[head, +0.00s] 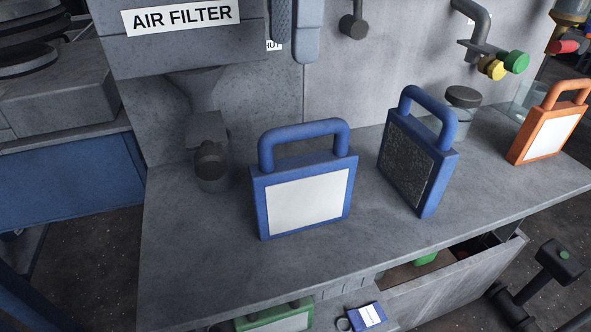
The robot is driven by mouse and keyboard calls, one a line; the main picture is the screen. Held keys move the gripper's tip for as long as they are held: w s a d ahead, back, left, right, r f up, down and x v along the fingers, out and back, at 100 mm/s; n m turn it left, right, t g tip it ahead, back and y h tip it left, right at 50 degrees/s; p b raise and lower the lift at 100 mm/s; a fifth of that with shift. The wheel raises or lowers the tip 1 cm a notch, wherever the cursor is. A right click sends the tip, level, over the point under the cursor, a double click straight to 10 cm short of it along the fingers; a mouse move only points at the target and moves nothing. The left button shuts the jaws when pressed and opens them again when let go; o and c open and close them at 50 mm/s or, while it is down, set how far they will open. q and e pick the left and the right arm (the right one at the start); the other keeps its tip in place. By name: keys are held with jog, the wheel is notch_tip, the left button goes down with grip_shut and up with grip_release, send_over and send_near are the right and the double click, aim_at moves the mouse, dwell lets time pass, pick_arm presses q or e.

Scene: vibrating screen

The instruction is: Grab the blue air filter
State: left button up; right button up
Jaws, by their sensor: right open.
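A blue air filter (256,196) with a looped handle and a white front panel stands upright on the grey bench. A second blue framed piece (433,187) with a similar handle and a dark mesh panel stands to its right, turned at an angle. My right gripper (508,305) shows as dark parts at the lower right, beyond the bench's front and apart from both blue pieces. It is open, and its fingertips are hard to make out. My left gripper is not in view.
The grey bench (190,265) is clear in front of the blue pieces. An orange framed piece (516,150) stands at the right, near a grey lidded jar (463,102). A machine with an "AIR FILTER" label (181,15) stands behind. An open drawer (455,285) sticks out below.

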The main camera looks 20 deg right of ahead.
jog(key=b, duration=0.1)
send_over(301, 161)
notch_tip(301, 161, down, 10)
jog(key=shift+w+r, duration=0.1)
jog(key=shift+w, duration=0.05)
jog(key=f, duration=0.5)
jog(key=shift+s+f, duration=0.1)
jog(key=shift+s, duration=0.1)
grip_shut()
